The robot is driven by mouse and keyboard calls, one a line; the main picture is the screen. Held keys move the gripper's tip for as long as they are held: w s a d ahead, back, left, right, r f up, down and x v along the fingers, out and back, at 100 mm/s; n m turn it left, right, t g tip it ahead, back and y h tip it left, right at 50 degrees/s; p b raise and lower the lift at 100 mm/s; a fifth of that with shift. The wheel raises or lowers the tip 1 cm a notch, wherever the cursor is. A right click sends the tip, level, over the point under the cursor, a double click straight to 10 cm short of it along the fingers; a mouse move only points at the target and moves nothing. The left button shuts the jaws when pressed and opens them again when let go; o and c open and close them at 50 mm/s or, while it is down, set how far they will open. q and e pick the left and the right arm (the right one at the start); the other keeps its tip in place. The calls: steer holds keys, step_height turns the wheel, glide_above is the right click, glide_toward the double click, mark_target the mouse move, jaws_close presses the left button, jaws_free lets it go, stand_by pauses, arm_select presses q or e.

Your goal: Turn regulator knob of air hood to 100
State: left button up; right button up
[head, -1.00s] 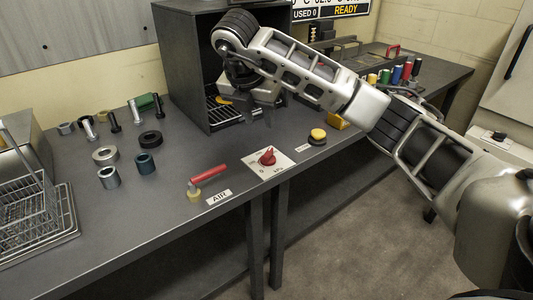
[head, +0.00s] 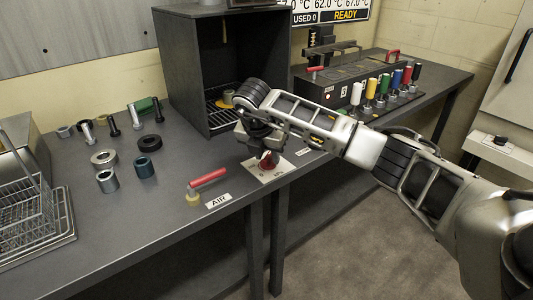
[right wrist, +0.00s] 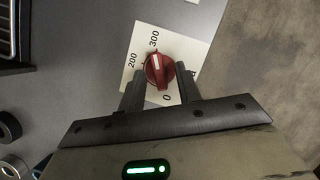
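The red regulator knob (head: 268,160) sits on a white dial plate (head: 272,176) near the bench's front edge. In the right wrist view the knob (right wrist: 159,70) has a white mark on its upper part, towards the printed 300. The numbers 200, 300 and 0 show on the plate (right wrist: 137,42); no 100 is visible, and the left finger covers part of the plate. My right gripper (head: 262,155) is low over the knob. In the right wrist view its fingers (right wrist: 158,84) are apart, one each side of the knob, with gaps. My left gripper is not in view.
A red-handled valve (head: 208,178) and an AIR label (head: 218,200) lie left of the plate. A dark open-fronted box (head: 190,75) stands behind. Several rings and bolts, and a wire basket (head: 35,235), are on the left. A rack with coloured handles (head: 365,95) is at right.

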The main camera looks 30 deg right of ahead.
jaws_close()
